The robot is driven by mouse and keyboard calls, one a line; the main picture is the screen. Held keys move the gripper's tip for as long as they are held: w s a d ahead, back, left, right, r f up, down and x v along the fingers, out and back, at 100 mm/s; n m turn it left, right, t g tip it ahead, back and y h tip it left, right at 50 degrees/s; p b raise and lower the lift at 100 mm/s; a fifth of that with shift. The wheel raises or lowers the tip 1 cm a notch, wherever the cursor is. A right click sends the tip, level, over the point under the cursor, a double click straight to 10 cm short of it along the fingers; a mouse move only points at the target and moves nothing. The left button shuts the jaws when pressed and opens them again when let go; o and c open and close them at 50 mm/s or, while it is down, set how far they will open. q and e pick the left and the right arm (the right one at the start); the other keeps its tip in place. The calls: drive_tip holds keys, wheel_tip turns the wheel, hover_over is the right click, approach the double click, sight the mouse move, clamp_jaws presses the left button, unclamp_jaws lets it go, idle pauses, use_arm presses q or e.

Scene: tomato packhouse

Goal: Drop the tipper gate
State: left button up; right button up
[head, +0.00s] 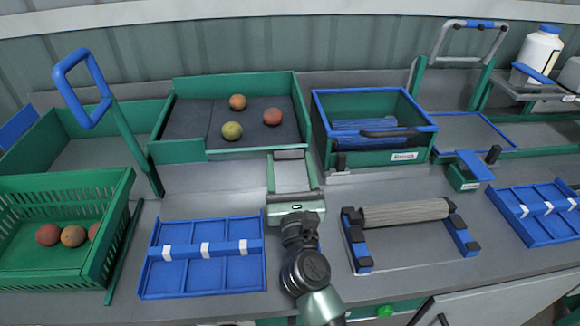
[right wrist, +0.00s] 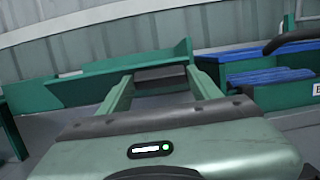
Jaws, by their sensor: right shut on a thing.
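The tipper (head: 184,84) is a green-walled tray with a dark floor at the back, holding several round tomatoes, red, orange and yellow-green. The tipper gate (head: 240,153) looks like the low green panel along its front edge. My right gripper (head: 290,156) reaches up to the right end of this panel. Its fingers stand apart on either side of a dark grip bar, which also shows between the fingers in the right wrist view (right wrist: 160,74). The gripper is shut on this bar; the exact contact is partly hidden. My left gripper is not in view.
A blue-looped lever (head: 84,90) stands left of the tipper. A green crate (head: 112,190) with tomatoes is at left. A blue divided tray (head: 203,280) and a roller stand (head: 405,213) flank my right arm. A blue-rimmed green box (head: 375,158) stands right of the tipper.

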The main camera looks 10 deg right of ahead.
drive_tip(key=shift+f, duration=0.1)
drive_tip(key=o, duration=1.4)
drive_tip(key=shift+s, duration=0.15)
drive_tip(key=shift+s+f, duration=0.15)
drive_tip(key=shift+s, duration=0.2)
drive_tip(key=shift+s+r+b+v, duration=0.1)
drive_tip(key=shift+r+b+v, duration=0.35)
drive_tip(key=shift+v, duration=1.85)
drive_tip(key=shift+s+r+b+v, duration=0.1)
drive_tip(key=shift+r+b+v, duration=0.4)
drive_tip(key=shift+v, duration=1.8)
drive_tip(key=shift+s+r+b+v, duration=0.1)
drive_tip(key=shift+r+b+v, duration=0.35)
drive_tip(key=shift+v, duration=1.85)
drive_tip(key=shift+c, duration=0.4)
